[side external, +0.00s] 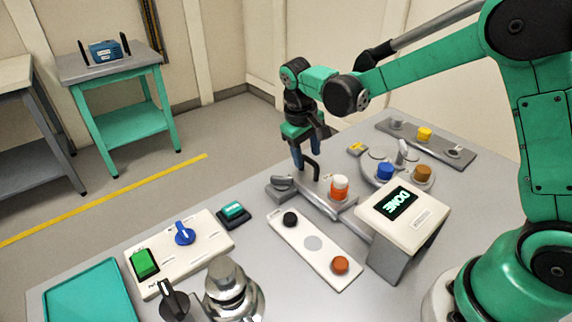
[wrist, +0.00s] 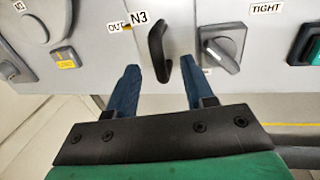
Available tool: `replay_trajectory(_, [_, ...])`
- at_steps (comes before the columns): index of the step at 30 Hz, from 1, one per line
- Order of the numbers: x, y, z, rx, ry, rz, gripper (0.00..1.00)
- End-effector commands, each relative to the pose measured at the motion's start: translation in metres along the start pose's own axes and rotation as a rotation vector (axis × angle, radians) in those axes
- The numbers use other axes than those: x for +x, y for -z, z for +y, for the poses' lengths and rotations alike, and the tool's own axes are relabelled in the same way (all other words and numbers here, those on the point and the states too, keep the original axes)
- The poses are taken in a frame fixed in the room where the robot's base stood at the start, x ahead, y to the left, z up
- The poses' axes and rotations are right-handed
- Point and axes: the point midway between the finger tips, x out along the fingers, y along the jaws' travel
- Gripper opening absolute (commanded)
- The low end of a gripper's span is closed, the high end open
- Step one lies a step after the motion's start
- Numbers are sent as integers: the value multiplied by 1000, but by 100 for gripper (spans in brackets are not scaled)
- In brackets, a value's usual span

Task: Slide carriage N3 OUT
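Carriage N3 shows in the wrist view by its label "N3" (wrist: 140,18) and its black upright handle (wrist: 157,52). An "OUT" label (wrist: 117,26), partly covered by the N3 label, sits just left of the handle. My gripper (wrist: 160,66) is open, with one blue finger on each side of the handle's lower end and a gap to each. In the side external view my gripper (side external: 307,160) points down at the black handle (side external: 312,174) near the table's far left edge. Whether the fingers reach deep enough around the handle is hard to tell.
A grey knob (wrist: 224,50) by a "TIGHT" label sits right of the handle. A white-and-orange cylinder (side external: 339,187) stands close to my gripper. A display box (side external: 402,205) reads "DONE". A white strip (side external: 314,247) carries round pieces. A control panel (side external: 181,249) lies at front left.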

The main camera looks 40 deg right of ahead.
Motion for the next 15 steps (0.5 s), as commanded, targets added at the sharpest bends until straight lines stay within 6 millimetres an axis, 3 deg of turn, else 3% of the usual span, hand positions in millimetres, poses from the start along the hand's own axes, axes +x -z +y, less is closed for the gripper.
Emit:
replay_trajectory(5, [-3,0,0,0,0,-1,47])
replay_trajectory(15, [-46,0,0,-1,0,-1,47])
